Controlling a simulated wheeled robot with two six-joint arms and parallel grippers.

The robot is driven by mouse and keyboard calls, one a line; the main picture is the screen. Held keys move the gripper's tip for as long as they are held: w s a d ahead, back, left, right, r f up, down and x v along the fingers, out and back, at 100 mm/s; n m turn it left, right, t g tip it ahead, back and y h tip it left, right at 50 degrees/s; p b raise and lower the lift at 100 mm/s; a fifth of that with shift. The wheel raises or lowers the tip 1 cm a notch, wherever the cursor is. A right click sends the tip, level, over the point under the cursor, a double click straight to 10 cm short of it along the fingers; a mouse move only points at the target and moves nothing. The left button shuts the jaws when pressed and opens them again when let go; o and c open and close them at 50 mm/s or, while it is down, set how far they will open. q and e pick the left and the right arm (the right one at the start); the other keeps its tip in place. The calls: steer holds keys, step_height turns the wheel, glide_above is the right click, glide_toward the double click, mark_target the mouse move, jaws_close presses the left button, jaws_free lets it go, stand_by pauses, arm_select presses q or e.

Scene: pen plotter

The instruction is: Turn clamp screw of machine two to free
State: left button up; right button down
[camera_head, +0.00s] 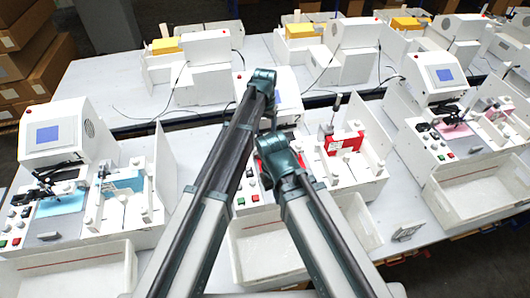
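My two arms reach up from the bottom of the picture and overlap in front of this machine. Both grippers are hidden behind the arm links, so their fingers and anything between them do not show.
The left machine (62,140) carries a blue block (124,181); the right machine (437,75) has pink pieces. White bins (75,270) stand in front, one at the right (484,196). More machines with yellow blocks line the back table. Cardboard boxes (22,60) are stacked at left.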

arm_select(q)
step_height(320, 180, down, 10)
steer(key=b, duration=0.8)
steer(key=shift+r, duration=0.25)
jaws_close()
